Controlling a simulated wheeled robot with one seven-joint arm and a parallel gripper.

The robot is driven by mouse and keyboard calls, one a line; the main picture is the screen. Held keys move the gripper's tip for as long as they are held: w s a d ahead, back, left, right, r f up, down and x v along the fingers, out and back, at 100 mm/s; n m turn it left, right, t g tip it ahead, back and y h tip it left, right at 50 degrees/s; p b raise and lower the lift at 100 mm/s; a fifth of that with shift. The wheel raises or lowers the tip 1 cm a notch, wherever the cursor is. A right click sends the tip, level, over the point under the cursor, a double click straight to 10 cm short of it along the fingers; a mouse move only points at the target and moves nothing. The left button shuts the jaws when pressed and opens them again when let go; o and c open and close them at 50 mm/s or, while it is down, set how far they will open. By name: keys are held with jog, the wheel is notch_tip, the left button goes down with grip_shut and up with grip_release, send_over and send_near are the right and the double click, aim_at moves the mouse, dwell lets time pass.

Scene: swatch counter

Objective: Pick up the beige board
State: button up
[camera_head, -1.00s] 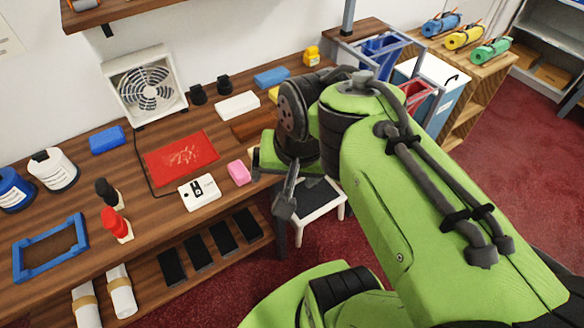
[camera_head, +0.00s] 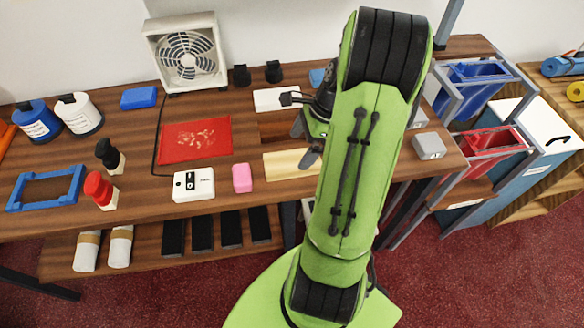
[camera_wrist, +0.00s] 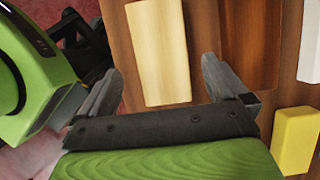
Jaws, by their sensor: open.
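The beige board (camera_head: 286,165) lies flat near the front edge of the wooden counter, its right end hidden behind my arm in the head view. In the wrist view the beige board (camera_wrist: 160,55) shows as a pale upright rectangle between and beyond my fingers. My gripper (camera_head: 305,141) is over the counter just above the board's right part, open and empty. In the wrist view my gripper (camera_wrist: 160,78) has its fingers spread wide, one to each side of the board. Contact with the board cannot be seen.
A dark brown board (camera_wrist: 247,45) lies right beside the beige one. A white block (camera_head: 277,98) is behind, a yellow block (camera_wrist: 296,140) is close by, and a pink block (camera_head: 242,178) is left. A grey box (camera_head: 429,146) stands right of my arm.

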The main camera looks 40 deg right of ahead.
aim_at(294, 160)
jog(key=b+x, duration=0.1)
jog(key=x, duration=0.2)
jog(key=b+x, duration=0.1)
jog(key=x, duration=0.1)
jog(key=shift+d+f, duration=0.1)
jog(key=shift+f, duration=0.4)
jog(key=shift+r, duration=0.1)
jog(key=c, duration=1.1)
notch_tip(294, 160, up, 10)
jog(key=p, duration=0.3)
jog(key=shift+p, duration=0.4)
